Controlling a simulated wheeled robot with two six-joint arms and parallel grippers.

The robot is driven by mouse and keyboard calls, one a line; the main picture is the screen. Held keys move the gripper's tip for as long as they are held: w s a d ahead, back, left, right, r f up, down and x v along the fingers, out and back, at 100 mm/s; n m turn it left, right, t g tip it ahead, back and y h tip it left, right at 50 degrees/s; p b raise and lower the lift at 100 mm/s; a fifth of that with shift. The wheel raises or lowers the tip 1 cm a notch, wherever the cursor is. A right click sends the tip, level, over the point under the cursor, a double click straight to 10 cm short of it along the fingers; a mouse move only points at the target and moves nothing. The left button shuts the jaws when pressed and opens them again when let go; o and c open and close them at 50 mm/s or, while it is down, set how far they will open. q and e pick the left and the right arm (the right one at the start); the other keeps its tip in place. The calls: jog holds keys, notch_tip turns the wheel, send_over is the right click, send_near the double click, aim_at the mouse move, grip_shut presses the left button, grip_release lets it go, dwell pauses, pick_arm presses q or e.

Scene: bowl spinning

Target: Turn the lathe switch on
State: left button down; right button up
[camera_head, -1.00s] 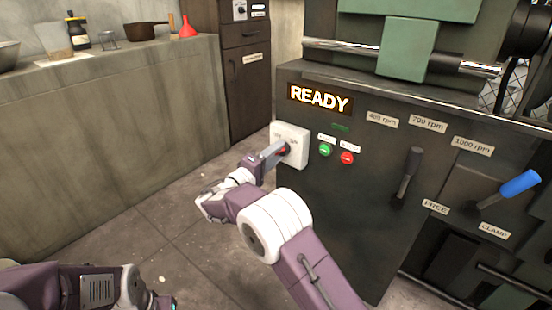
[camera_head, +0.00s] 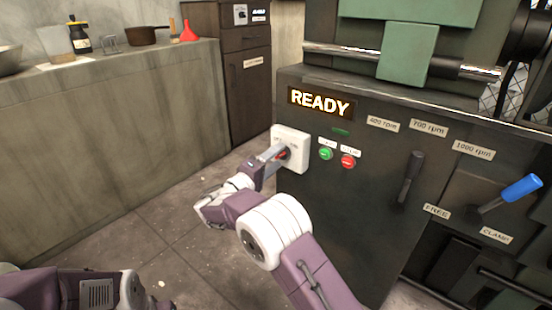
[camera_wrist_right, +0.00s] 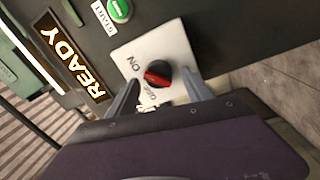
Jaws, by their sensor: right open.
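The lathe switch is a round black knob with a red bar (camera_wrist_right: 157,73) on a white plate (camera_head: 299,139) on the lathe's dark front. The plate carries ON and OFF labels in the right wrist view. The READY sign (camera_head: 320,103) is lit above the plate. My right gripper (camera_head: 279,152) is at the switch, its arm coming up from below. In the right wrist view, the right gripper (camera_wrist_right: 160,77) is open, with one finger on each side of the knob. I cannot tell whether the fingers touch it. My left gripper is out of view; only its arm shows at the bottom left.
A green button (camera_head: 326,154) and a red button (camera_head: 348,161) sit just right of the plate. A black lever (camera_head: 411,178) and a blue-handled lever (camera_head: 520,187) are farther right. A counter (camera_head: 110,120) stands at the left, with clear floor between.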

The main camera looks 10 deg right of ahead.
jog(key=p+v, duration=0.4)
jog(key=v, duration=0.4)
jog(key=shift+s+a, duration=0.25)
jog(key=shift+a, duration=0.05)
jog(key=shift+d, duration=0.1)
